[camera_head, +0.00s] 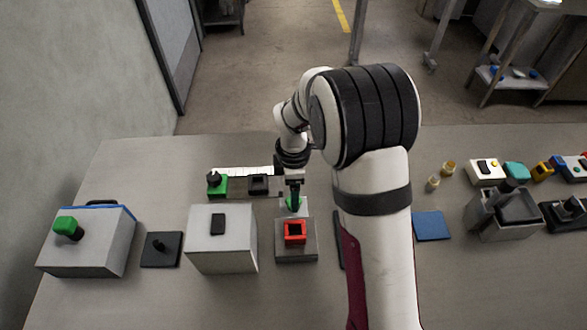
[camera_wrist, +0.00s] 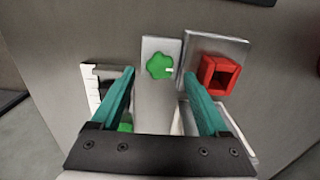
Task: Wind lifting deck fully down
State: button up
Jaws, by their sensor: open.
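A green lobed knob (camera_wrist: 160,65) with a small white mark sits on a narrow grey plate (camera_wrist: 157,105) in the wrist view. In the head view the knob (camera_head: 294,203) is partly hidden by my gripper (camera_head: 294,206). My gripper is open over the knob; in the wrist view its teal fingers (camera_wrist: 159,74) lie to either side of it, with nothing held. I cannot tell whether they touch it. Beside the knob is a grey block (camera_head: 297,254) carrying a red square frame (camera_head: 295,232), also in the wrist view (camera_wrist: 218,75). Which part is the lifting deck is unclear.
A white scale (camera_head: 245,171), a green block with a black knob (camera_head: 217,184) and a black socket (camera_head: 259,184) stand behind left. Grey boxes (camera_head: 221,248) (camera_head: 88,248) stand left. A blue pad (camera_head: 431,225) and several devices lie right. My arm hides part of the table.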

notch_tip(320, 180, up, 13)
jog(key=shift+f, duration=0.1)
